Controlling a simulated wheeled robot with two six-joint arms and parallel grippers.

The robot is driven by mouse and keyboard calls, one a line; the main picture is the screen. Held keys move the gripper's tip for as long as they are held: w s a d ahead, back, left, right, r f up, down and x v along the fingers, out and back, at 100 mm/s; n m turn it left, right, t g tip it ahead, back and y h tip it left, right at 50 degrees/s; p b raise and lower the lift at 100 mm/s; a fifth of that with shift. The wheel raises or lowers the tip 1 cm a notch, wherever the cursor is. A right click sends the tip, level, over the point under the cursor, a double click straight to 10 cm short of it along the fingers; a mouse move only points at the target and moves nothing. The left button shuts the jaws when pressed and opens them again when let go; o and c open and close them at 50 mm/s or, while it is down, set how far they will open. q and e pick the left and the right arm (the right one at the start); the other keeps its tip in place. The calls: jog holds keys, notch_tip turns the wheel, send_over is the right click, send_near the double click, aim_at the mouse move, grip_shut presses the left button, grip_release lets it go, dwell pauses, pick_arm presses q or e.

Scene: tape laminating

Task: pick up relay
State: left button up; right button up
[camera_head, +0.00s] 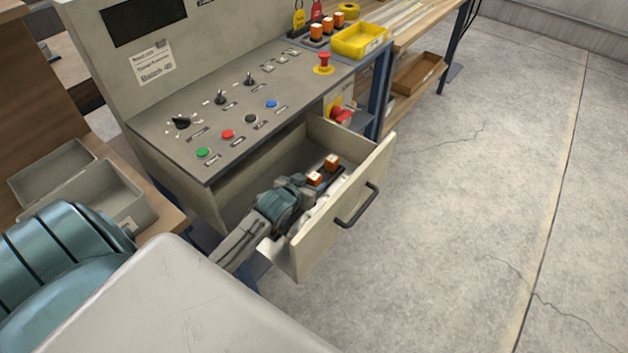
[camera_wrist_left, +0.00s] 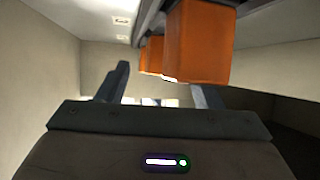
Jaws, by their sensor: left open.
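Two orange relays stand in a row inside the open drawer (camera_head: 370,172), a nearer one (camera_head: 314,179) and a farther one (camera_head: 332,162). In the left wrist view a large orange relay (camera_wrist_left: 197,42) is close in front, with another orange block (camera_wrist_left: 152,56) behind it. My left gripper (camera_head: 300,186) reaches into the drawer beside the nearer relay. Its fingers, seen in the left wrist view (camera_wrist_left: 160,82), are open and apart. The near relay overlaps the right finger in that view; I cannot tell whether they touch. My right gripper is not in view.
The control panel (camera_head: 235,95) overhangs the drawer's back left. More orange relays (camera_head: 316,32) stand at the panel's far end beside a yellow bin (camera_head: 360,40). A grey open box (camera_head: 105,195) sits at left. The floor right of the drawer is clear.

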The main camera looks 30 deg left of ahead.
pick_arm(q)
jog(key=shift+x, duration=0.9)
jog(key=shift+w+f, duration=0.1)
jog(key=c, duration=1.1)
jog(key=shift+c, duration=0.3)
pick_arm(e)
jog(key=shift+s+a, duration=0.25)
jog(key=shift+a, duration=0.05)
